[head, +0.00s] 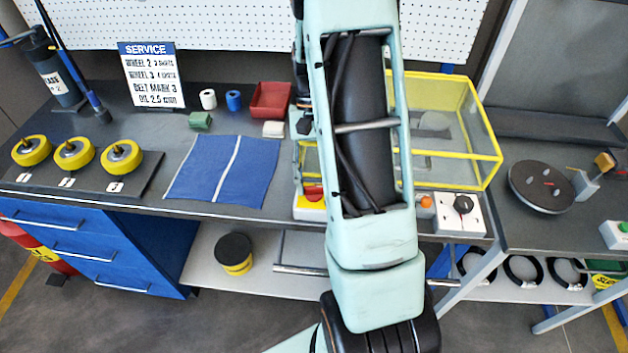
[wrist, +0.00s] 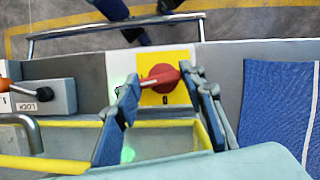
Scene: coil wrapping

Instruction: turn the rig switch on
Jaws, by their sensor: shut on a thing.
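The rig switch is a red rotary handle (wrist: 160,77) on a yellow plate (wrist: 180,97), set at the bench's front edge. Its handle lies roughly crosswise in the wrist view, and a dark mark shows on the plate below it. A green glow (wrist: 121,92) shows on the pale panel beside the plate. My gripper (wrist: 159,84) is over the switch with a finger on each side, shut on the red handle. In the head view the red handle (head: 313,192) shows just left of my arm, which hides most of the gripper.
A clear case with yellow edges (head: 487,118) stands directly behind the switch. A rail (head: 300,269) runs in front of the bench. A box with a black knob (head: 462,204) is to the right. A blue mat (head: 205,172) lies flat to the left.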

